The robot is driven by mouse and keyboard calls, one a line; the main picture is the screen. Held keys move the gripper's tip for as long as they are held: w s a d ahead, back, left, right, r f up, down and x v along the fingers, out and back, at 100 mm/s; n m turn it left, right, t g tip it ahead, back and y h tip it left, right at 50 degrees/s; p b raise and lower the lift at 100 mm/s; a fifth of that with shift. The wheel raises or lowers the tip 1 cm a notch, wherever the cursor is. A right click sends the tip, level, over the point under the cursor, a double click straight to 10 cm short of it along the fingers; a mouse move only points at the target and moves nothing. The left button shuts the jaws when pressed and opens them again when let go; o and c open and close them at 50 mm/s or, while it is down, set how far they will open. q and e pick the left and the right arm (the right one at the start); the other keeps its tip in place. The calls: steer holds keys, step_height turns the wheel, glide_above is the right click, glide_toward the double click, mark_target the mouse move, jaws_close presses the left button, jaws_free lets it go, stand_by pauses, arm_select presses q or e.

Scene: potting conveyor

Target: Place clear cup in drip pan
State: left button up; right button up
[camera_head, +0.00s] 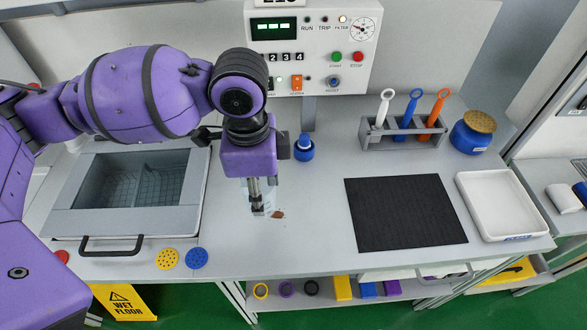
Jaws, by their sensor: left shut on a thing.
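My left gripper (258,210) points straight down over the middle of the worktop. It is shut on the clear cup (269,196), which is see-through and shows only as a faint pale shape at the fingers. I cannot tell whether the cup touches the worktop. The drip pan appears to be the shallow white tray (517,232) at the right end of the worktop. It looks empty and is well to the right of the gripper. My right gripper is not in view.
A black mat (405,213) lies between the gripper and the tray. Behind it stand a grey rack (375,137) with three tools and a blue jar (472,135). A small blue item (304,150) stands behind the gripper. A small brown spot (278,214) lies beside the gripper. A sink (90,222) is left.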

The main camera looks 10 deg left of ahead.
arm_select(q)
steer(key=f, duration=0.1)
steer(key=w+d+f, duration=0.2)
steer(key=f, duration=0.1)
steer(key=shift+w+f, duration=0.1)
steer(key=shift+w, duration=0.15)
steer(key=shift+w+f+b, duration=0.1)
steer(key=shift+f+b, duration=0.35)
steer(key=shift+f, duration=1.2)
steer(key=shift+f, duration=0.1)
steer(key=o, duration=1.1)
steer(key=shift+c, duration=0.2)
